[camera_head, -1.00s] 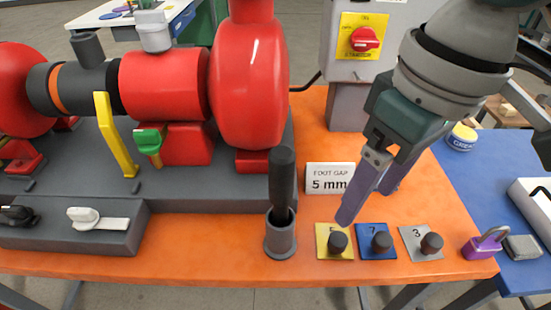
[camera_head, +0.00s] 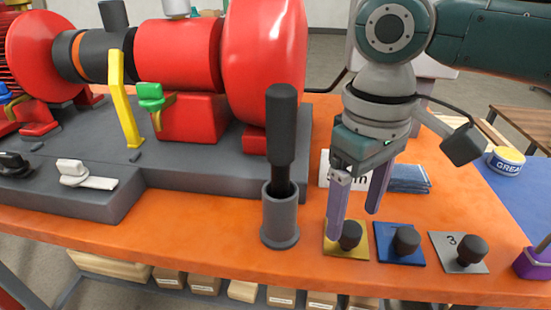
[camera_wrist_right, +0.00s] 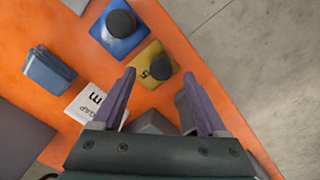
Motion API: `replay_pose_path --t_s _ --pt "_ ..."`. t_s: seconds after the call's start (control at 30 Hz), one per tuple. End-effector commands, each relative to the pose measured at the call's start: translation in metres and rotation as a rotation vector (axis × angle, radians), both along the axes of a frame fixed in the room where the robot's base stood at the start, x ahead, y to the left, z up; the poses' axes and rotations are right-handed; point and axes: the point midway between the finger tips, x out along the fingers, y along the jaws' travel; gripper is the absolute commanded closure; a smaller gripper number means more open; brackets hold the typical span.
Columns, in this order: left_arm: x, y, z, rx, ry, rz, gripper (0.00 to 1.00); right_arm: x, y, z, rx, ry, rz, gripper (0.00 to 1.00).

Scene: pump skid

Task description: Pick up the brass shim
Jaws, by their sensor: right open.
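The brass shim (camera_head: 348,240) is a yellow square plate marked 5 with a dark round knob, lying flat on the orange bench. It also shows in the right wrist view (camera_wrist_right: 156,64), just ahead of the fingertips. My right gripper (camera_head: 356,222) is open and points down at the shim; its left finger overlaps the plate in the head view. In the right wrist view the open fingers (camera_wrist_right: 159,74) straddle the line to the knob. I cannot tell whether they touch the shim. My left gripper is not in view.
The blue shim (camera_head: 401,245) and the grey shim (camera_head: 460,252) lie to the right. A grey cup (camera_head: 279,222) holding a black-handled tool stands close left. A purple padlock (camera_head: 533,262) is far right.

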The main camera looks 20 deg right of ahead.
Motion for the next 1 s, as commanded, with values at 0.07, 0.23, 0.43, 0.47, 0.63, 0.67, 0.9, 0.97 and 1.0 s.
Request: replay_pose_path --t_s 0.07,0.23,0.43,0.47,0.63,0.67,0.9,0.97,1.0 --pt "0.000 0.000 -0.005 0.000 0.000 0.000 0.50 -0.001 0.001 -0.016 -0.001 0.002 -0.001 0.24" --pt "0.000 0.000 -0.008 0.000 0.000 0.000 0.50 0.000 0.001 -0.030 -0.001 -0.001 0.002 0.24" --pt "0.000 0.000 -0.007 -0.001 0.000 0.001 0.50 0.000 0.001 -0.030 -0.001 -0.002 0.002 0.24" --pt "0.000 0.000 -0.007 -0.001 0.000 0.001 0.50 0.000 0.001 -0.030 -0.001 -0.002 0.002 0.26" --pt "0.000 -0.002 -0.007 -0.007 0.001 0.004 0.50 0.000 0.001 -0.030 -0.001 -0.002 0.002 0.45" --pt "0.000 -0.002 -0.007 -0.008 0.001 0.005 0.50 0.000 0.001 -0.030 -0.001 -0.002 0.002 0.48" --pt "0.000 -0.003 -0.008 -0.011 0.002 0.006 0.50 0.000 0.001 -0.030 -0.002 -0.002 0.001 0.75" --pt "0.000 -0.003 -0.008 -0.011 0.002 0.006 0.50 0.000 0.001 -0.030 -0.002 -0.002 0.001 0.82" --pt "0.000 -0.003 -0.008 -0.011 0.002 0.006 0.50 0.000 0.001 -0.030 -0.002 -0.002 0.001 0.86"
